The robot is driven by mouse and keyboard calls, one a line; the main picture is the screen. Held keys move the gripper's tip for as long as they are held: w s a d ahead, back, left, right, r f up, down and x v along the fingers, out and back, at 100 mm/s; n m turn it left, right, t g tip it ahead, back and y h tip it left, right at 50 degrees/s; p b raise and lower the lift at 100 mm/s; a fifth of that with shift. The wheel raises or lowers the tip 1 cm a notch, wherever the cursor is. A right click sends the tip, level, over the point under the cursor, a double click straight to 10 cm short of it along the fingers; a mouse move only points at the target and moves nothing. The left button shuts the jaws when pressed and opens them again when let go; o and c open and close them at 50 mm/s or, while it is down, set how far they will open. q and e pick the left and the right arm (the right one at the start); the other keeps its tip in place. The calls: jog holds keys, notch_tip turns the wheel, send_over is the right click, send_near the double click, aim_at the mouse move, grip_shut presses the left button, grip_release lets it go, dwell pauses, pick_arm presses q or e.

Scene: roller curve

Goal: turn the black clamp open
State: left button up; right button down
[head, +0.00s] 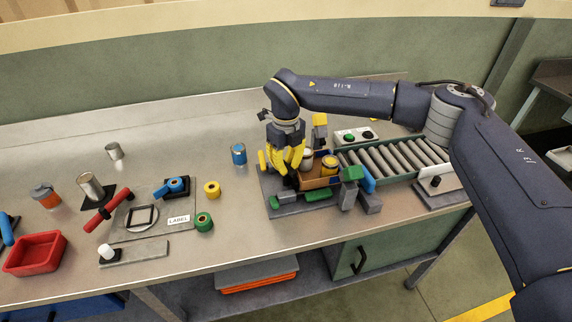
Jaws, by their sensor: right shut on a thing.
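My right gripper (288,168), with yellow fingers, points down at the left end of the grey fixture (282,208) by the roller conveyor. It is shut on the black clamp (292,181), of which only a small dark part shows between and below the fingers. The fingers hide most of the clamp, so I cannot tell how far it is turned. A brown box (316,183) holding cans, one of them yellow (329,164), stands just to the right of the fingers. My left gripper is not in view.
The roller conveyor (390,158) runs right from the fixture. Green and blue blocks (352,174) stand at the box's right side. A blue can (238,154) stands left of the gripper. Tape rolls (204,222), a label plate (178,219) and a red bin (35,253) lie further left.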

aim_at(286, 165)
jog(key=shift+m, duration=2.1)
jog(key=c, duration=1.4)
grip_release()
jog(key=shift+o, duration=0.2)
jog(key=shift+r, duration=0.1)
notch_tip(286, 165, up, 12)
